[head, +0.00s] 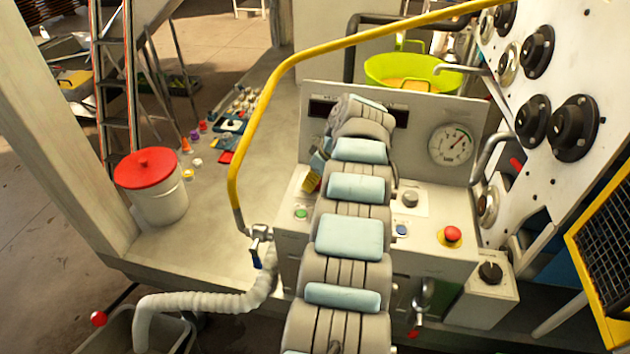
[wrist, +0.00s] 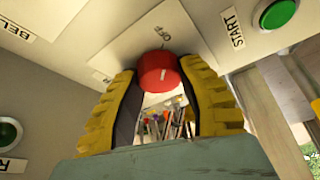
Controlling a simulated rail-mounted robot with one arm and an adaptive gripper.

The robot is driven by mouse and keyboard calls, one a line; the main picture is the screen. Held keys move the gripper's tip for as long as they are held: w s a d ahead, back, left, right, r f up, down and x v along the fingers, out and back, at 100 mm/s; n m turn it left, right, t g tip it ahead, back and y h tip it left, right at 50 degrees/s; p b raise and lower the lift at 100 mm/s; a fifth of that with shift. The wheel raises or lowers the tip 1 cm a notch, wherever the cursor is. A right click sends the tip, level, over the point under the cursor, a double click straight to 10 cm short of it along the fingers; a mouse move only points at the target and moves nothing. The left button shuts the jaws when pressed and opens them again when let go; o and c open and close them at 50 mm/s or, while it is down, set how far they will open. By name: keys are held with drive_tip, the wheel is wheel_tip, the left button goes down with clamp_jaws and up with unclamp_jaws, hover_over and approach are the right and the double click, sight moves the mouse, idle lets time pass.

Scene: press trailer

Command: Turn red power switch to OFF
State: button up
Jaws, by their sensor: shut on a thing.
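I cannot tell clearly whether the white line points at OFF. In the head view my arm hides the switch, and only a bit of my gripper's yellow finger (head: 312,180) shows at the panel.
A green START button (wrist: 279,14) is close by on the right. Another green button (wrist: 9,133) is at the left edge. In the head view a red mushroom button (head: 452,234) and a gauge (head: 452,146) are right of my arm. A yellow rail (head: 262,118) curves along the left.

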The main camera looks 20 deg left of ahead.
drive_tip(key=shift+f, duration=0.1)
idle(0.3)
drive_tip(key=o, duration=1.2)
drive_tip(key=shift+v, duration=0.85)
drive_tip(key=w+v, duration=0.1)
drive_tip(key=v, duration=0.9)
drive_tip(key=shift+s, duration=0.55)
drive_tip(key=shift+d, duration=0.1)
